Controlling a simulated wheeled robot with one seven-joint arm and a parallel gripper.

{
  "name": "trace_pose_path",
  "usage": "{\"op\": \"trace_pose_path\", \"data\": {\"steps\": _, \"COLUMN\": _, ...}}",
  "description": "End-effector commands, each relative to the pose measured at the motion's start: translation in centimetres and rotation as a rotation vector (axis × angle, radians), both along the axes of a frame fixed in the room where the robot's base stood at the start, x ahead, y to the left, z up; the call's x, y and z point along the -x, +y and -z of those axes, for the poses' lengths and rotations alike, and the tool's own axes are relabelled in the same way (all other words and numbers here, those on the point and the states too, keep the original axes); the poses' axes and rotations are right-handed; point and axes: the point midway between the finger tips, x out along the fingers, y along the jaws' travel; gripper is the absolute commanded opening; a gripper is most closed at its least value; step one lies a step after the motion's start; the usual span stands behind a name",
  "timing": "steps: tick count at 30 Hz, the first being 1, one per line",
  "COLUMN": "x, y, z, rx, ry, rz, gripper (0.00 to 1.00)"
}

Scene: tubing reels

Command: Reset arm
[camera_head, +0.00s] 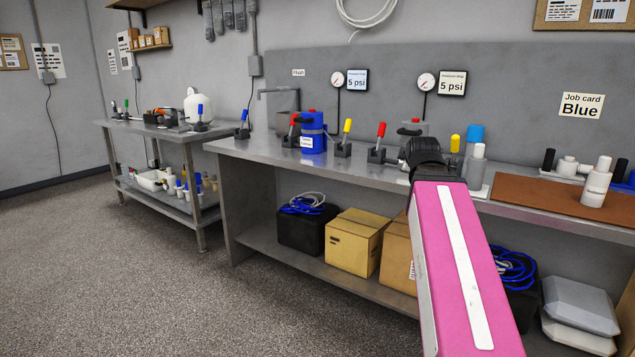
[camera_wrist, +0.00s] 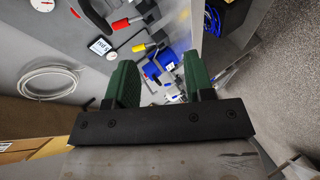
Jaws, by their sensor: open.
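My arm (camera_head: 460,260), with a pink and white link, reaches from the lower right over the front of the long grey bench (camera_head: 240,149). Its dark end is at the bench edge in the head view, and the fingertips cannot be made out there. In the wrist view my gripper (camera_wrist: 158,82) shows two green fingers standing well apart, with nothing held between them. Beyond the fingers the wrist view shows a blue canister (camera_wrist: 168,58), apart from them. The same blue canister (camera_head: 312,134) stands on the bench in the head view.
Levers with yellow (camera_head: 347,126) and red (camera_head: 381,130) handles stand on the bench. A white bottle (camera_head: 597,184) stands on a brown mat (camera_head: 540,195) at the right. Boxes (camera_head: 353,243) fill the lower shelf. The floor (camera_head: 130,270) at the left is clear.

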Motion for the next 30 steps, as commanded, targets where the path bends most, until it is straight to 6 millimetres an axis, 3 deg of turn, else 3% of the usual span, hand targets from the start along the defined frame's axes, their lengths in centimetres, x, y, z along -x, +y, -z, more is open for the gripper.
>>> {"op": "trace_pose_path", "data": {"steps": 5, "x": -0.3, "y": 0.8, "z": 4.4, "rx": -0.100, "ry": 0.078, "rz": 0.034, "gripper": 0.48}}
{"op": "trace_pose_path", "data": {"steps": 14, "x": 0.2, "y": 3.1, "z": 15.6, "rx": -0.349, "ry": 0.287, "rz": 0.171, "gripper": 0.48}}
{"op": "trace_pose_path", "data": {"steps": 23, "x": 2.9, "y": 5.5, "z": 26.7, "rx": -0.558, "ry": 0.501, "rz": 0.373, "gripper": 0.48}}
{"op": "trace_pose_path", "data": {"steps": 30, "x": 6.4, "y": 7.4, "z": 34.8, "rx": -0.680, "ry": 0.663, "rz": 0.577, "gripper": 0.48}}
